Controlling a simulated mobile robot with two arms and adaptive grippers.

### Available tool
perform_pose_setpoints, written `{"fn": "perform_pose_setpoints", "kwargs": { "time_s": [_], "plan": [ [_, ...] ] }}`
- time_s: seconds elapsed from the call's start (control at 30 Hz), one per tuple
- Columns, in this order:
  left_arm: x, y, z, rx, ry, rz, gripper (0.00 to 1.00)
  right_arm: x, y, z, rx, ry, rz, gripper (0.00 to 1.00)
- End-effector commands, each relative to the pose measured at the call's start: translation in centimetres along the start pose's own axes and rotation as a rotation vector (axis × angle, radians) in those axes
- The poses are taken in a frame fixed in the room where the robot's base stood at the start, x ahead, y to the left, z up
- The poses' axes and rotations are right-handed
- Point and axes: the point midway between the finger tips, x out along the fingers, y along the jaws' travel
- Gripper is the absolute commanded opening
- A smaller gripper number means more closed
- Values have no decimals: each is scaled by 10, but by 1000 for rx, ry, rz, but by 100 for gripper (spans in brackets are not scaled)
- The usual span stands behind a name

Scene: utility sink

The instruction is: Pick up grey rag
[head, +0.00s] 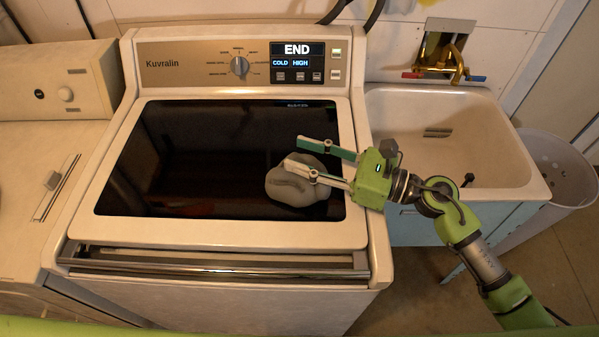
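The grey rag (292,188) lies as a crumpled, rounded lump on the dark glass lid of the washing machine, right of the lid's middle. My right gripper (292,153) reaches in from the right. Its two fingers are spread apart, with the nearer finger over the rag in the picture and the farther finger beyond it. I cannot tell whether the fingers touch the rag. My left gripper is not in view.
The washing machine (220,232) has a raised control panel (240,63) at the back. A utility sink (470,165) with a brass faucet (441,55) stands to the right, beside a pale bin (562,165). Another appliance (30,170) stands left. The lid's left side is clear.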

Motion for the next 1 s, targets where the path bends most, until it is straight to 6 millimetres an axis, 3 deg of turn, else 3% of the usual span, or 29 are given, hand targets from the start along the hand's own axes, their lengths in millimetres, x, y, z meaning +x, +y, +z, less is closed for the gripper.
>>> {"fn": "perform_pose_setpoints", "kwargs": {
  "time_s": [0.07,0.2,0.23,0.73,0.87,1.0],
  "plan": [
    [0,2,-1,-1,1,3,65,0,0,0,0,0,0,36],
    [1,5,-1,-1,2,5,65,0,0,0,0,0,0,2],
    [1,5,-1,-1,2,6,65,0,0,0,0,0,0,0],
    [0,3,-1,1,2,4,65,-1,0,9,-3,0,1,0],
    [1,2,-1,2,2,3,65,-1,0,27,-7,-1,1,0],
    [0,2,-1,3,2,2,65,-1,0,61,-12,-2,2,0]
  ]
}}
